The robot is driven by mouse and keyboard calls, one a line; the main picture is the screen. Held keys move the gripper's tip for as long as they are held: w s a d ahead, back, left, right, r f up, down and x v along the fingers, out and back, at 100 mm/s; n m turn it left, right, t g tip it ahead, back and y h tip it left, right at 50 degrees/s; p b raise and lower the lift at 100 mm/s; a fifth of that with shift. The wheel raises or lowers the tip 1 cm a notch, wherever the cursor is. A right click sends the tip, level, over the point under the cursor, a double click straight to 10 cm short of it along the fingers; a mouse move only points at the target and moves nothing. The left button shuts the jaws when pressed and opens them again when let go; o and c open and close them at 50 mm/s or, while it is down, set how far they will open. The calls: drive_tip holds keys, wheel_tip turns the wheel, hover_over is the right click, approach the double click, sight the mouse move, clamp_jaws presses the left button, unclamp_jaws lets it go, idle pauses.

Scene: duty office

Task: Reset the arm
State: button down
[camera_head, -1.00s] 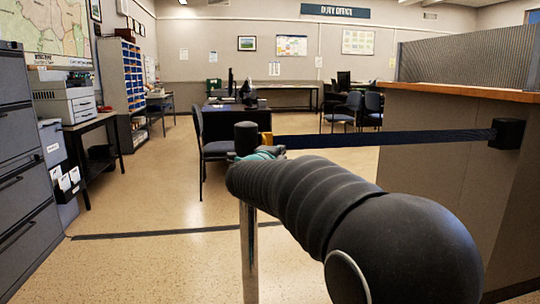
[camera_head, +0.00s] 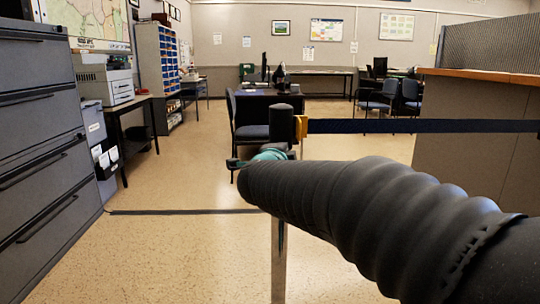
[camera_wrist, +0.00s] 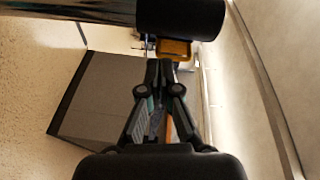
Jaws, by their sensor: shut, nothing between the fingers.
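My arm reaches in from the right side of the head view, its dark ribbed sleeve pointing left and away. My gripper (camera_wrist: 160,68) is shut and empty in the wrist view, its fingertips close to the yellow piece (camera_wrist: 174,50) on the head of a belt barrier post (camera_wrist: 180,18). I cannot tell whether they touch.
The dark blue barrier belt (camera_head: 420,126) runs right from the post, past a wood-topped counter (camera_head: 470,150). Grey drawer cabinets (camera_head: 40,150) and a printer table (camera_head: 135,103) stand left. A chair (camera_head: 250,130) and desk lie beyond.

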drive_tip(key=s+a+f+n+g+y, duration=0.2)
drive_tip(key=s+a+f+n+y, duration=0.1)
drive_tip(key=a+f+n+y, duration=0.5)
drive_tip(key=s+f+n+g+y, duration=0.2)
drive_tip(key=s+f+n+g, duration=0.35)
drive_tip(key=s+n, duration=0.35)
drive_tip(key=s+d+f+n+g+h, duration=0.1)
drive_tip(key=s+d+f+g+h, duration=0.1)
drive_tip(key=s+d, duration=0.6)
drive_tip(key=s+d+f+n+g+h+p, duration=0.1)
drive_tip(key=s+d+f+h, duration=0.2)
drive_tip(key=s+d, duration=0.6)
drive_tip(key=s+f, duration=0.1)
drive_tip(key=s, duration=0.6)
drive_tip(key=shift+s+f+g, duration=0.2)
drive_tip(key=shift+s+g, duration=0.1)
drive_tip(key=shift+g, duration=0.05)
drive_tip(key=shift+a, duration=0.1)
